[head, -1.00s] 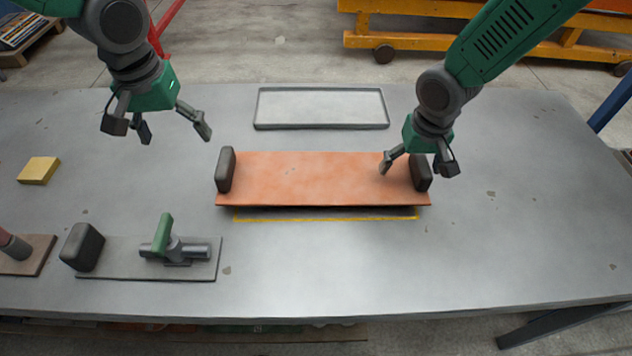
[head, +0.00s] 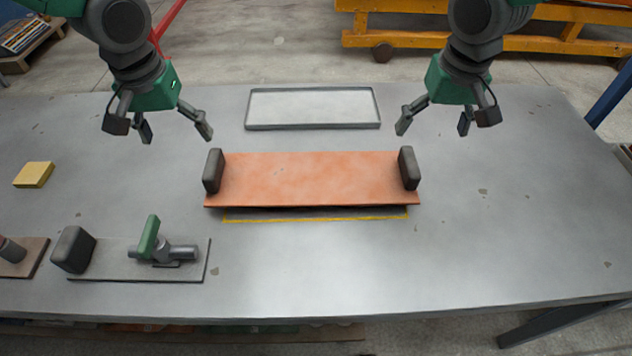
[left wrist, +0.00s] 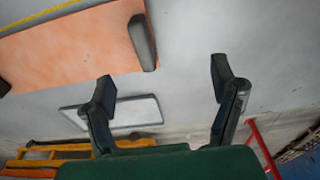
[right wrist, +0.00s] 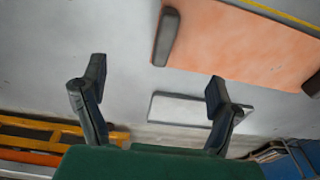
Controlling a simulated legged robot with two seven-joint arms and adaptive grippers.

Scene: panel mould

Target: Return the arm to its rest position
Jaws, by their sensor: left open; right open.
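My left gripper (head: 160,130) is open and empty above the table, up and left of the orange panel (head: 310,180). In the left wrist view its two fingers (left wrist: 163,85) are spread with nothing between them. My right gripper (head: 445,122) is open and empty above the table, up and right of the panel. In the right wrist view its fingers (right wrist: 155,85) are also apart and empty. The panel lies flat with a dark block at its left end (head: 213,171) and one at its right end (head: 409,168). Neither gripper appears to touch anything.
A shallow pale tray (head: 313,127) lies behind the panel. A yellow block (head: 34,175) is at the left. A grey plate with a green-handled clamp (head: 150,238) and dark block (head: 73,250) sits front left. The front right of the table (head: 500,240) is clear.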

